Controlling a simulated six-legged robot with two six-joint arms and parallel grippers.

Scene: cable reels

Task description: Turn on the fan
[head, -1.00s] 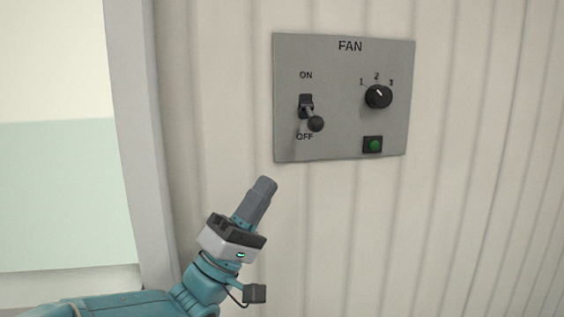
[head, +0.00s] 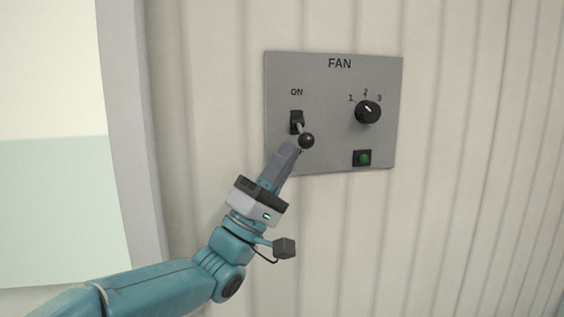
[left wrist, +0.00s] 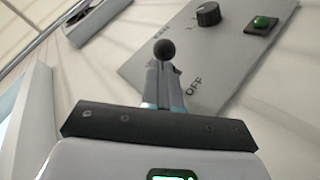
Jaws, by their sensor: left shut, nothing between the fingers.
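The grey panel marked FAN (head: 335,140) is on the wall. Its toggle switch, with a black ball on the lever (head: 306,141), tilts down toward OFF. In the head view the gripper hides the OFF label. My right gripper is not in view.
The wall around the panel is pale and ribbed (head: 460,180), with free room to the right. A grey vertical frame (head: 135,140) edges a pale opening or pane at the left. A dark object (left wrist: 102,20) shows at the top left in the left wrist view.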

